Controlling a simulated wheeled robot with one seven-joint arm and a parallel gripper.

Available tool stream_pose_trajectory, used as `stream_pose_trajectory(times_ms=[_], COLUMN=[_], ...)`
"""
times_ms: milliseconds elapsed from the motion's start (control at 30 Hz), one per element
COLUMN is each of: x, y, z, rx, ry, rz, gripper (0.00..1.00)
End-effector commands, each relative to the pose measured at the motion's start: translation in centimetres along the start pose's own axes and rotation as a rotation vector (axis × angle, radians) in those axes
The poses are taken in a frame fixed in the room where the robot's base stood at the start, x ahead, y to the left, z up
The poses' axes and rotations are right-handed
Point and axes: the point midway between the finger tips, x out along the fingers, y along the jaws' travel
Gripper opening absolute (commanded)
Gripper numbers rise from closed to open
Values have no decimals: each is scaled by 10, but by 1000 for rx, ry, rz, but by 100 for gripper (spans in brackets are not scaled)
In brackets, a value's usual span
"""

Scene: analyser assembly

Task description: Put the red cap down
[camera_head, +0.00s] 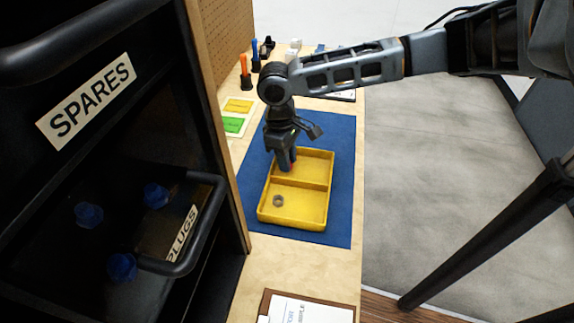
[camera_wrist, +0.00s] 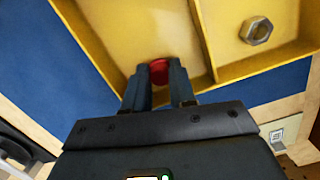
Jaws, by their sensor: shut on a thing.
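The red cap (camera_wrist: 159,70) is between my gripper's fingertips in the wrist view. My gripper (camera_wrist: 160,82) is shut on it. In the head view my gripper (camera_head: 286,165) points down at the left side of the yellow tray (camera_head: 292,223), and a bit of red shows at its tips. The tray has two compartments with a divider between them. The cap is over or in the far compartment; I cannot tell whether it touches the floor of the tray. A metal nut (camera_head: 278,200) lies in the near compartment and also shows in the wrist view (camera_wrist: 257,31).
The tray sits on a blue mat (camera_head: 340,190) on a wooden bench. A black SPARES cabinet (camera_head: 110,130) with blue plugs (camera_head: 122,267) stands at the left. Yellow and green cards (camera_head: 236,116) and upright tools (camera_head: 245,72) are behind. A paper (camera_head: 305,310) lies at the near edge.

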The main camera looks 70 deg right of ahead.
Motion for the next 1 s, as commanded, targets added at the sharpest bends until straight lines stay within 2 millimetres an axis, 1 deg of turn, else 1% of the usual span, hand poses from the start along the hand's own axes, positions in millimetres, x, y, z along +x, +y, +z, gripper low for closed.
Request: stream_pose_trajectory(times_ms=[33, 300, 467, 500, 700, 733, 767, 1000], x=[5, 3, 7, 6, 6, 6, 6, 5], y=[0, 0, 0, 0, 0, 0, 0, 0], z=[-1, 0, -1, -1, -1, -1, -1, -1], rx=[0, 0, 1, 0, 0, 0, 0, 0], ry=[0, 0, 0, 0, 0, 0, 0, 0], rz=[1, 0, -1, 0, 0, 0, 0, 1], gripper=[0, 0, 0, 28, 47, 50, 50, 50])
